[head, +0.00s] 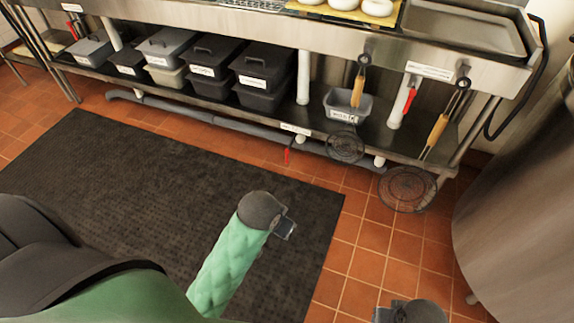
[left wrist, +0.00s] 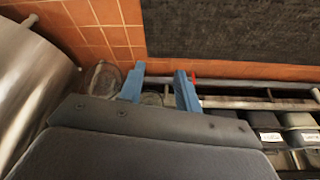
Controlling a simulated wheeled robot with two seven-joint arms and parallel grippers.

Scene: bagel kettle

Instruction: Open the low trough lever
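The low lever is a small red handle (head: 287,156) hanging from the grey pipe under the steel trough, near a white label. In the left wrist view a bit of red (left wrist: 194,74) shows just beside the right-hand blue finger. My left gripper (head: 285,228) is over the mat, apart from the lever and nearer to me. In the left wrist view its two blue fingers (left wrist: 159,82) stand apart with nothing held between them. My right gripper (head: 385,313) is at the bottom edge, mostly cut off, so its fingers cannot be made out.
Another red lever (head: 409,99) is on a white pipe at the right, and a third (head: 71,29) is far left. Round wire skimmers (head: 407,189) hang at the right. A steel kettle (head: 520,190) stands right. The mat (head: 130,165) is clear.

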